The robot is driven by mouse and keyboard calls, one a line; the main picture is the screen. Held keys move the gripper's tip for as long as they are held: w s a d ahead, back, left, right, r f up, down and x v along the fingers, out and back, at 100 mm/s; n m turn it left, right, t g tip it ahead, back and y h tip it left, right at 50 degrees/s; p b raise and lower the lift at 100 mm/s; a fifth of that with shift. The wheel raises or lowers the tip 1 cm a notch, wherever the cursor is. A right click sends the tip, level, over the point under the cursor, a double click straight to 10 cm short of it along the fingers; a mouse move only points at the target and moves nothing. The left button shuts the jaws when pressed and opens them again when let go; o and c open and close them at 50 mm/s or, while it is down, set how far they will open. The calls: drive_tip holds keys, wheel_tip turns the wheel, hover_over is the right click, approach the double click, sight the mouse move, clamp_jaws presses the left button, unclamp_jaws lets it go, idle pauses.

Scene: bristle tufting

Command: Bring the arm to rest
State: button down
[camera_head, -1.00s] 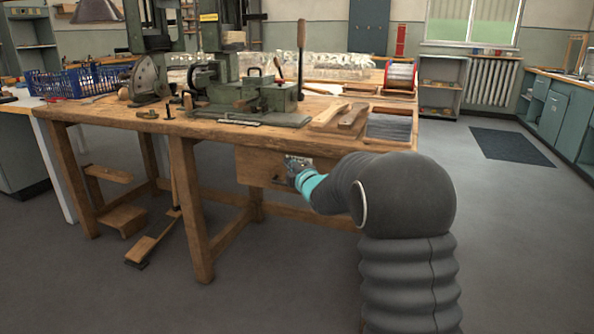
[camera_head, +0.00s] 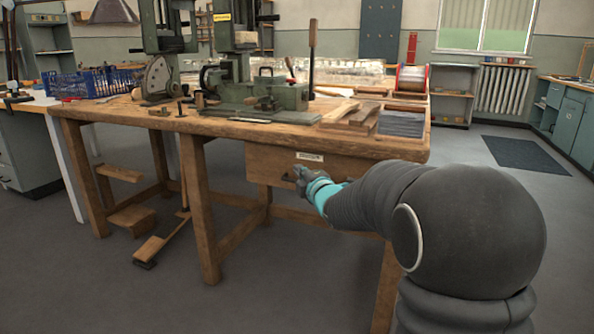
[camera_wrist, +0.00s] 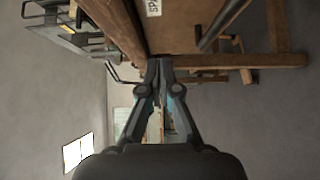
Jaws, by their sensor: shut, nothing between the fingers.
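My gripper (camera_head: 299,174) is at the end of my dark, sleeved arm, in front of the workbench drawer (camera_head: 340,169) in the head view. In the wrist view my gripper (camera_wrist: 160,64) has its fingertips together with nothing held. The wooden workbench (camera_head: 150,118) stands just beyond it, and its edge and drawer front show at the top of the wrist view. The gripper overlaps the drawer front in the head view; I cannot tell whether it touches.
A green tufting machine (camera_head: 262,92) stands on the bench. Wooden slats (camera_head: 352,114) and a wire spool (camera_head: 411,80) lie at its right end. A blue crate (camera_head: 95,82) sits at the left. Wooden pedals (camera_head: 148,250) are below.

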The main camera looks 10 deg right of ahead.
drive_tip(key=s+d+f+m+g+h+p, duration=0.1)
drive_tip(key=s+d+f+m+g+h, duration=0.25)
drive_tip(key=s+f+m, duration=0.4)
drive_tip(key=s+d+f+m+g+h, duration=0.2)
drive_tip(key=s+d+f+m+g, duration=0.3)
drive_tip(key=s, duration=0.4)
drive_tip(key=s+a+r+m+g+p, duration=0.15)
drive_tip(key=s+m, duration=0.25)
drive_tip(key=s, duration=0.7)
drive_tip(key=s+a+r+m+g+p, duration=0.1)
drive_tip(key=s+a+m+g+p, duration=0.2)
drive_tip(key=s, duration=0.7)
drive_tip(key=s+a+r+m+t+y+p, duration=0.1)
drive_tip(key=s+r+p, duration=0.2)
drive_tip(key=s+r, duration=0.4)
drive_tip(key=shift+s+r, duration=0.15)
drive_tip(key=shift+r, duration=0.25)
